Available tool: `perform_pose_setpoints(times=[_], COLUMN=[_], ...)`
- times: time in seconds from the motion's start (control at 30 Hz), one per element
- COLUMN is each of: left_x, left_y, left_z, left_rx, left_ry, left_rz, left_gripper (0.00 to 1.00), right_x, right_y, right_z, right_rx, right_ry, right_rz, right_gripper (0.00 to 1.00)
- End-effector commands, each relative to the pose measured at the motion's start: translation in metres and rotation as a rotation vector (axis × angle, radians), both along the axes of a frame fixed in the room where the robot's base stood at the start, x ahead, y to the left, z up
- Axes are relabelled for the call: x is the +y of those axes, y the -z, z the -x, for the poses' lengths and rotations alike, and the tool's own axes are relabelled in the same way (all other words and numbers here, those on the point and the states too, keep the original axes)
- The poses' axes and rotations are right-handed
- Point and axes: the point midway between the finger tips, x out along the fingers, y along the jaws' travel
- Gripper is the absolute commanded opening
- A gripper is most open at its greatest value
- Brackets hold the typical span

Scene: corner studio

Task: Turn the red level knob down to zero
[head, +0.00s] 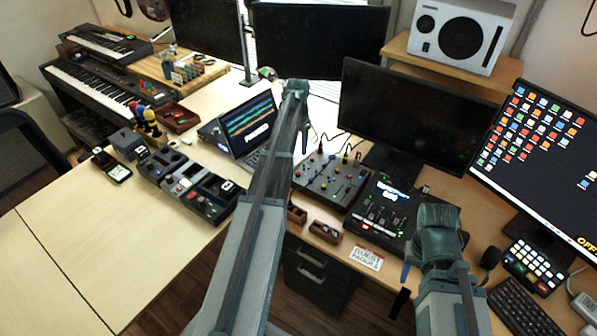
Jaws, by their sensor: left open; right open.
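A dark mixer panel (331,180) with several small coloured knobs, some of them red, lies on the desk in the middle. The knobs are too small for me to tell which is the level knob or where it points. My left gripper (304,139) is open above the desk, near the mixer's far left edge in the picture. My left arm covers the space just left of the mixer. My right gripper (402,287) is open and empty in front of the desk edge, to the lower right of the mixer.
A black console (383,213) with a lit screen sits right of the mixer. A laptop (243,128) stands to its left and a monitor (415,115) behind it. Small wooden trays (325,232) line the front edge. The left desk top (90,250) is mostly clear.

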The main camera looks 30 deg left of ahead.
Motion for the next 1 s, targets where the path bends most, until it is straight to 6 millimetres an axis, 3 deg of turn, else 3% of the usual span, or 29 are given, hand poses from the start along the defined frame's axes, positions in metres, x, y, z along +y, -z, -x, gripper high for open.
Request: perform_pose_setpoints(times=[0.8, 1.0], left_x=[0.000, 0.000], left_y=[0.115, 0.128], left_z=[0.000, 0.000], left_rx=[0.000, 0.000], left_ry=[0.000, 0.000], left_rz=[0.000, 0.000], left_gripper=[0.55, 0.55], right_x=[0.000, 0.000], right_y=[0.115, 0.128], right_z=[0.000, 0.000], right_rx=[0.000, 0.000], right_ry=[0.000, 0.000], right_rz=[0.000, 0.000], right_gripper=[0.50, 0.50])
